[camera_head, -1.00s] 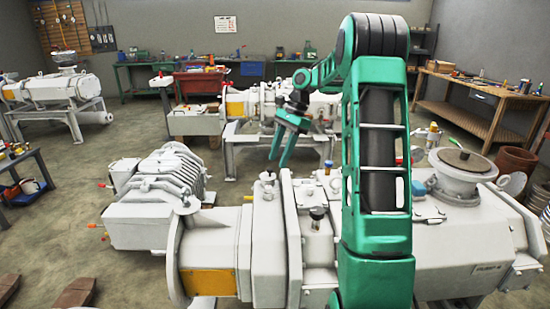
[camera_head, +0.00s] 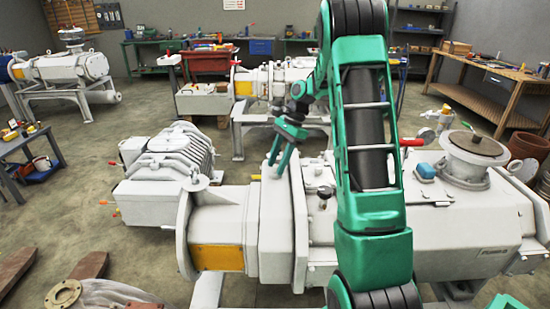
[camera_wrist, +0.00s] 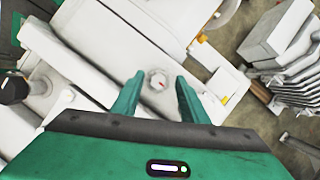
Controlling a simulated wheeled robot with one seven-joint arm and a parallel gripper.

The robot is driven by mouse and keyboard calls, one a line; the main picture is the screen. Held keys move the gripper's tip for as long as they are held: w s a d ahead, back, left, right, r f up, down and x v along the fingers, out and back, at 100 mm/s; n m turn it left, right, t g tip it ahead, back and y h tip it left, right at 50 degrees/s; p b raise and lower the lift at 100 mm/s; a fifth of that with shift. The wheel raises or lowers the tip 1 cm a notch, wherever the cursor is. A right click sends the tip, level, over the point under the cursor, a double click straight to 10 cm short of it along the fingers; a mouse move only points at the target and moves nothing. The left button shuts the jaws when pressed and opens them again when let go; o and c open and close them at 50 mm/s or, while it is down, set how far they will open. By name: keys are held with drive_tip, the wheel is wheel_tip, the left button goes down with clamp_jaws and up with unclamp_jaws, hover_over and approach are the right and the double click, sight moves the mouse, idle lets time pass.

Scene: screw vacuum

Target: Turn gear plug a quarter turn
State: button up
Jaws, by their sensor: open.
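The gear plug appears in the wrist view as a small round pale cap (camera_wrist: 158,79) with a red mark, on the flat top of the white vacuum pump (camera_wrist: 105,35). My gripper (camera_head: 275,170) is open, its two green fingers pointing down at the pump top. In the wrist view the plug shows between and beyond the fingertips, with gaps on both sides. I cannot tell how high the tips are above it. In the head view the fingers hide the plug.
A black-topped knob (camera_head: 325,194) stands on the pump right of my fingers; it also shows in the wrist view (camera_wrist: 14,89). A finned motor (camera_head: 166,160) sits behind left. A wooden workbench (camera_head: 486,85) stands at the back right.

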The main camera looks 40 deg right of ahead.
drive_tip(key=shift+a, duration=0.1)
clamp_jaws()
drive_tip(key=n+g, duration=0.2)
drive_tip(key=n, duration=0.3)
drive_tip(key=shift+w+f, duration=0.1)
drive_tip(key=shift+f, duration=0.05)
drive_tip(key=n+g+h, duration=0.1)
drive_tip(key=n, duration=0.1)
drive_tip(key=shift+n, duration=0.4)
drive_tip(key=shift+n+g, duration=0.3)
drive_tip(key=shift+n, duration=0.7)
drive_tip(key=shift+s, duration=0.2)
unclamp_jaws()
drive_tip(key=shift+s, duration=0.1)
